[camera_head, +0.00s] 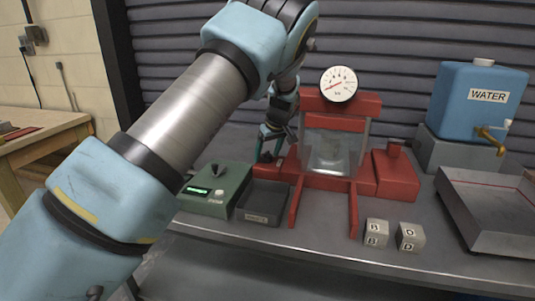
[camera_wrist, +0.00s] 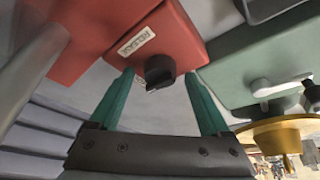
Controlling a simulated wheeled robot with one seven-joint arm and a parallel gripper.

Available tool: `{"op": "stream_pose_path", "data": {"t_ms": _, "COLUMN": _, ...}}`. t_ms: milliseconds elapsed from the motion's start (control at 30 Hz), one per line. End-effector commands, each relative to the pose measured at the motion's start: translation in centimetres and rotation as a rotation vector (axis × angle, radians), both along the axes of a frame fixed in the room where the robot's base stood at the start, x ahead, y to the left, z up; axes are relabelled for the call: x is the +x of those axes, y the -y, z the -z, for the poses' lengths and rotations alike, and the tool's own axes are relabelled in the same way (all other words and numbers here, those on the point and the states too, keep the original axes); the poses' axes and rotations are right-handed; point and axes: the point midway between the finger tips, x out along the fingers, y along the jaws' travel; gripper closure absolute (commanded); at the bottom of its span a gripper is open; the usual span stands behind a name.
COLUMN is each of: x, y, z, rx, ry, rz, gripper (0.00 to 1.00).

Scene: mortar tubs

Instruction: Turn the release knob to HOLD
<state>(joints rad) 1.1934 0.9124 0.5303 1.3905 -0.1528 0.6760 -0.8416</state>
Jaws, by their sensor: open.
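The black release knob (camera_wrist: 159,69) is on a red housing (camera_wrist: 185,35) with a "RELEASE" label beside it in the wrist view. My gripper (camera_wrist: 160,76) is open, with one teal finger on each side of the knob. Gaps show between the knob and both fingers. In the head view my gripper (camera_head: 266,156) is low at the left side of the red press (camera_head: 340,105), and the knob cannot be made out there. No HOLD mark is readable, so the knob's setting cannot be told.
A green device (camera_head: 222,190) with a lit display and a dark tray (camera_head: 262,202) stand close to my gripper. A clear container (camera_head: 325,155) is in the press. Two lettered cubes (camera_head: 376,233), a blue water tank (camera_head: 480,98) and a metal tray (camera_head: 490,210) are farther right.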

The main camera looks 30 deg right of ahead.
Motion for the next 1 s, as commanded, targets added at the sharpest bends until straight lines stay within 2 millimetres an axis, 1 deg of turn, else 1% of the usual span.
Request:
{"op": "stream_pose_path", "data": {"t_ms": 133, "x": -0.2, "y": 0.1, "z": -0.5, "rx": -0.001, "ry": 0.001, "rz": 0.002, "gripper": 0.19}}
{"op": "stream_pose_path", "data": {"t_ms": 233, "x": -0.7, "y": 0.1, "z": -1.7, "rx": -0.002, "ry": 0.001, "rz": 0.002, "gripper": 0.19}}
{"op": "stream_pose_path", "data": {"t_ms": 500, "x": -2.8, "y": 0.3, "z": -6.5, "rx": -0.004, "ry": 0.001, "rz": 0.002, "gripper": 0.19}}
{"op": "stream_pose_path", "data": {"t_ms": 600, "x": -3.4, "y": 0.3, "z": -8.0, "rx": -0.003, "ry": 0.001, "rz": 0.001, "gripper": 0.19}}
{"op": "stream_pose_path", "data": {"t_ms": 700, "x": -3.8, "y": 0.2, "z": -9.1, "rx": -0.001, "ry": 0.0, "rz": 0.001, "gripper": 0.19}}
{"op": "stream_pose_path", "data": {"t_ms": 833, "x": -4.1, "y": 0.2, "z": -9.9, "rx": -0.001, "ry": 0.0, "rz": 0.0, "gripper": 0.19}}
{"op": "stream_pose_path", "data": {"t_ms": 1000, "x": -4.2, "y": 0.2, "z": -10.0, "rx": 0.0, "ry": 0.0, "rz": 0.0, "gripper": 0.19}}
